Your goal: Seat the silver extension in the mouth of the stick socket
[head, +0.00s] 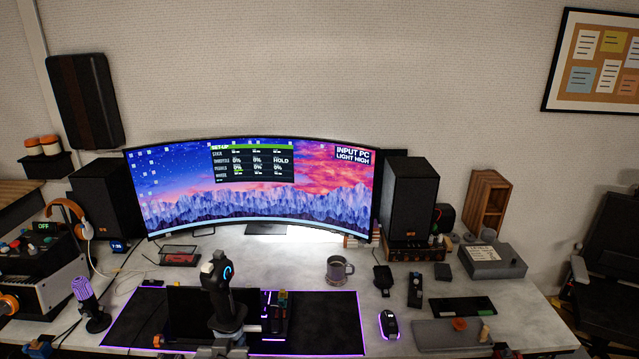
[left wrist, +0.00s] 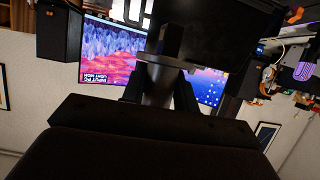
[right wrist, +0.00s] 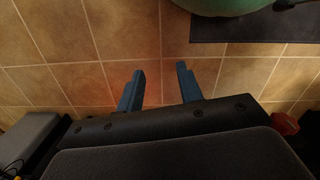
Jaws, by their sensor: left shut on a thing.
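My left gripper (left wrist: 158,90) is shut on a grey cylinder, the silver extension (left wrist: 157,78), in the left wrist view. The stick socket's mouth cannot be made out. In the head view a dark joystick grip (head: 218,295) stands upright at the desk's front; my left gripper cannot be clearly made out there. My right gripper (right wrist: 159,82) is open and empty above the tiled floor.
The desk (head: 310,268) carries a wide curved monitor (head: 255,190). A mug (head: 338,270), a mouse (head: 389,324) and a purple microphone (head: 88,300) stand around the dark mat (head: 325,320). A grey tray (head: 445,334) lies at the front right. The right wrist view shows a dark mat (right wrist: 250,28).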

